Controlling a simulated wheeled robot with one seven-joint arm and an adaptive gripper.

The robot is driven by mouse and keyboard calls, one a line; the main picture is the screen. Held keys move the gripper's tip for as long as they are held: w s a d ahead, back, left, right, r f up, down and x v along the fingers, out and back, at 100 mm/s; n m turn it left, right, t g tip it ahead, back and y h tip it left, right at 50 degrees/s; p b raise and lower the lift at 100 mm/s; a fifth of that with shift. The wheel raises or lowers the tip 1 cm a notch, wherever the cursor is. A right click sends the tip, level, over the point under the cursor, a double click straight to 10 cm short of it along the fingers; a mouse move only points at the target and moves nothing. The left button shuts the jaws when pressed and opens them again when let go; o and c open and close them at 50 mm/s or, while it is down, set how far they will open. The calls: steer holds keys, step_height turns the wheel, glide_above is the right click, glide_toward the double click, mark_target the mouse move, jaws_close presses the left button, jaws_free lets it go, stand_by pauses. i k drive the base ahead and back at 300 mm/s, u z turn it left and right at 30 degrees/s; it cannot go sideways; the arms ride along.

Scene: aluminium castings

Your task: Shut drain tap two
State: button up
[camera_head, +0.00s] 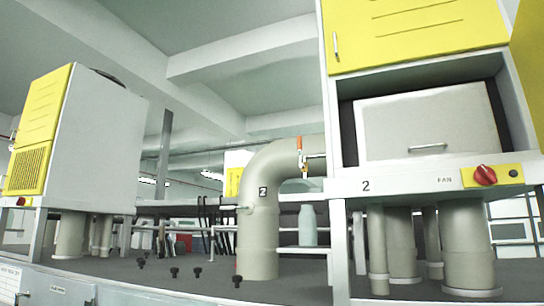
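A small tap (304,160) with an orange-red lever handle and a brass-coloured body sits near the right end of the bend of a thick beige pipe (259,240). The lever stands upright. The pipe carries a white label with a 2 (263,191). A small fitting (249,209) sticks out at the left of the pipe below the label; its kind is too small to tell. My gripper is not in view, and no part of my arm shows near the tap.
A cabinet marked 2 (366,186), with a red fan switch (485,175) and yellow panels, stands close right of the tap. A grey bottle (308,226) stands on a shelf below it. Several black knobs (174,272) stand on the dark surface at the left. A second cabinet (92,140) is far left.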

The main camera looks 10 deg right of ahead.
mark_target(299, 138)
steer(key=z, duration=0.15)
steer(key=i, duration=0.65)
steer(key=z, duration=2.3)
steer(key=k, duration=0.95)
steer(key=u, duration=1.15)
steer(key=i, duration=0.5)
steer(key=u, duration=0.1)
